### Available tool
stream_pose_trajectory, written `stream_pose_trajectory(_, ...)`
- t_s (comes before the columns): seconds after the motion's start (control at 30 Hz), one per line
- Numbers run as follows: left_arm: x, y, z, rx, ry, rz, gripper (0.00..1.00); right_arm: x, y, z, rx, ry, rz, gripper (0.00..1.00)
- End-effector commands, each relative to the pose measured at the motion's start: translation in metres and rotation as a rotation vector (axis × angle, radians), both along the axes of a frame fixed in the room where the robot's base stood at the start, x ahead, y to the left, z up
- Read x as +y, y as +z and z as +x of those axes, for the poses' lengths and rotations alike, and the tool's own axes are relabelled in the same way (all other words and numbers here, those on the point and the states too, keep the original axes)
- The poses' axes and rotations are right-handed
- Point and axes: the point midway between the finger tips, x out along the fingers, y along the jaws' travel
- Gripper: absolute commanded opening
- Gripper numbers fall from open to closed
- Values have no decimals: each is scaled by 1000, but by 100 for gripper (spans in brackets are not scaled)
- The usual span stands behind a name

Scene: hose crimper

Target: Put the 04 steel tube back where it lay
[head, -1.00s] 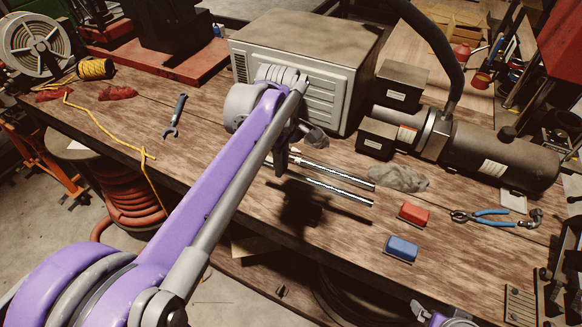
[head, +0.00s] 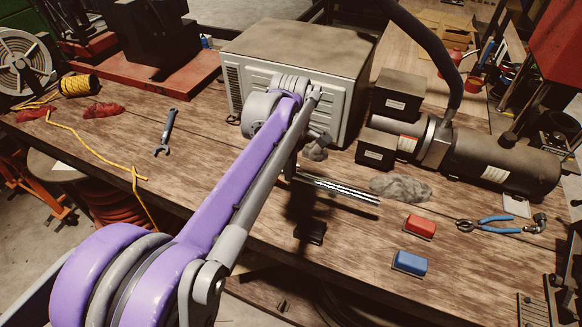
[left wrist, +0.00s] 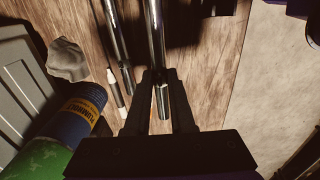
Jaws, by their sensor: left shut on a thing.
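My left gripper (head: 291,168) is low over the wooden bench, in front of the grey box. In the left wrist view its two dark fingers (left wrist: 163,95) are shut on a shiny steel tube (left wrist: 156,35). The held tube sticks out to the right in the head view (head: 345,190). Beside it, a second shiny tube (left wrist: 116,42) shows in the left wrist view, with a thin dark rod with white parts (left wrist: 115,87) close by. In the head view the tubes nearly overlap. No 04 mark is readable. My right gripper is not in view.
The grey box (head: 290,70) and a dark motor unit (head: 480,155) stand behind. A grey rag (head: 400,187), red block (head: 420,226), blue block (head: 410,262) and pliers (head: 495,223) lie to the right. A wrench (head: 166,132) lies left. The bench front edge is near.

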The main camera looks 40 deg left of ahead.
Motion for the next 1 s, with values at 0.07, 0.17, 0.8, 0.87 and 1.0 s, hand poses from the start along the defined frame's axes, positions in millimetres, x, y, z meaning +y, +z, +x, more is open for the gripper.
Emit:
stream_pose_trajectory(0.07,0,-1,0,0,0,0,0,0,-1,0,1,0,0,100)
stream_pose_trajectory(0.17,0,-5,0,1,0,0,0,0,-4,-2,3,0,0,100)
stream_pose_trajectory(0.8,0,-52,-1,2,-1,0,0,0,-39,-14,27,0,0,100)
stream_pose_trajectory(0.87,0,-57,-1,2,-1,0,0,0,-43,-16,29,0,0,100)
stream_pose_trajectory(1.0,0,-68,0,2,-1,0,0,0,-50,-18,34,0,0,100)
